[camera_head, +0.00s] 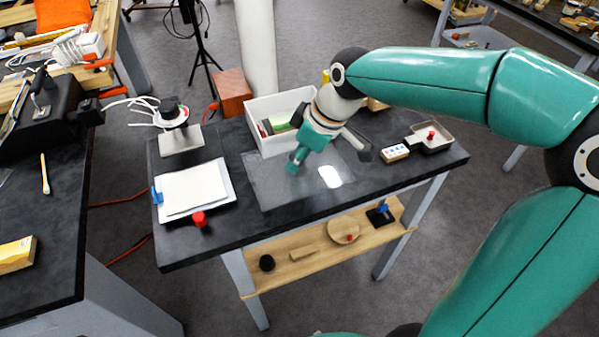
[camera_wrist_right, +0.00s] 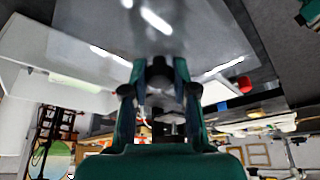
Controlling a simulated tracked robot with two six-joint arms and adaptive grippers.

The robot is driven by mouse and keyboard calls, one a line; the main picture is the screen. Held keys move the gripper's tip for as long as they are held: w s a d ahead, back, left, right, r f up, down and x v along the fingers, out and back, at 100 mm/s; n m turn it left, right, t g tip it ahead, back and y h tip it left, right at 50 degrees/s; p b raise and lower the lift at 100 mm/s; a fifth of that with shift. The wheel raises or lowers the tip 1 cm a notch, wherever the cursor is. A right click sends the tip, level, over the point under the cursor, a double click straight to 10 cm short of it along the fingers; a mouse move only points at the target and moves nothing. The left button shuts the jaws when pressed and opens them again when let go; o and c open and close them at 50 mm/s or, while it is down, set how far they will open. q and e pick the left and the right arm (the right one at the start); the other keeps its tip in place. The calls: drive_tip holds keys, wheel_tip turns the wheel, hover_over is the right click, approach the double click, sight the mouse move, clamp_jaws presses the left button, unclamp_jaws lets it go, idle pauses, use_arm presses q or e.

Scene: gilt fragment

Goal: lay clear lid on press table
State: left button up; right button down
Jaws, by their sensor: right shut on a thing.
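The clear lid (camera_head: 272,186) is a flat see-through pane with a bright glare, at the middle of the dark press table (camera_head: 225,232) in the head view. My right gripper (camera_head: 325,157) is over the pane, pointing down, and is shut on it. In the right wrist view the pane (camera_wrist_right: 110,30) spreads beyond the fingertips (camera_wrist_right: 158,72) with streaks of glare. The exact grip point is hidden, and I cannot tell whether the pane touches the tabletop. My left gripper is not in view.
A white bin (camera_head: 272,107) stands behind the pane. A white pad (camera_head: 193,190) and a red knob (camera_head: 199,219) are to its left. A small block (camera_head: 395,152) and a shallow tray (camera_head: 431,137) are to its right. A wooden shelf (camera_head: 300,253) is below.

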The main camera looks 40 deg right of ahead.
sight(302, 168)
drive_tip(key=shift+f, duration=2.35)
drive_tip(key=shift+f+b, duration=0.1)
drive_tip(key=shift+b, duration=0.2)
drive_tip(key=c, duration=0.9)
unclamp_jaws()
drive_tip(key=shift+s+d+r, duration=0.1)
drive_tip(key=shift+s+r, duration=0.05)
drive_tip(key=shift+r, duration=0.45)
drive_tip(key=p+v, duration=0.1)
drive_tip(key=v, duration=1)
drive_tip(key=shift+s+f, duration=0.1)
